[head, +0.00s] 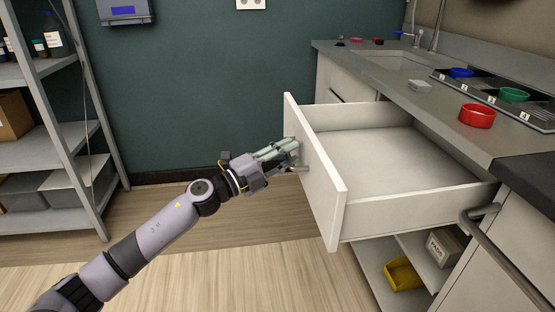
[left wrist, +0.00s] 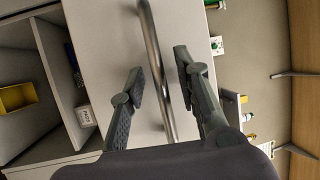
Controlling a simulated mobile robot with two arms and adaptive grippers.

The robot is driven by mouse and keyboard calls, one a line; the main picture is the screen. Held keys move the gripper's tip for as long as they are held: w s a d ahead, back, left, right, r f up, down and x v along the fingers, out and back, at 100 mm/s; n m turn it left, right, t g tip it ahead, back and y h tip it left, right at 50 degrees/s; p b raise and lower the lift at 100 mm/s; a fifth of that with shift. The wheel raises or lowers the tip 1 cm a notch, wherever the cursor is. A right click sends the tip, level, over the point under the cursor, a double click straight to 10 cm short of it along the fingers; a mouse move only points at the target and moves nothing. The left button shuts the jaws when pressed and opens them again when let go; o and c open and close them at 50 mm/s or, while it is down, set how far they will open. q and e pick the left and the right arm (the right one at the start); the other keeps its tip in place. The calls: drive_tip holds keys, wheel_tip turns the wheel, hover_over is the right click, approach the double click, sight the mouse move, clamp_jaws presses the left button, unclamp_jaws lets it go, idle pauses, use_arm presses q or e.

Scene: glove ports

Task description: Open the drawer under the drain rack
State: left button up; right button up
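The white drawer (head: 390,160) under the counter stands pulled far out, and its inside looks empty. Its front panel (head: 312,175) faces left toward my left arm. My left gripper (head: 291,153) is at the outer side of that panel, at its handle. In the left wrist view the metal bar handle (left wrist: 158,75) passes between the two fingers of the left gripper (left wrist: 160,75). The fingers are apart, with a clear gap between the bar and the left finger. A metal rack (head: 490,92) with numbered labels lies on the counter above. My right gripper is out of view.
A red dish (head: 477,116) stands on the counter near its edge; blue (head: 461,72) and green (head: 513,95) dishes sit at the rack. A yellow bin (head: 403,274) is on a low shelf below the drawer. A shelving unit (head: 50,130) stands left. The floor between is clear.

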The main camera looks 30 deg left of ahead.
use_arm(q)
drive_tip(key=v, duration=1.2)
idle(0.3)
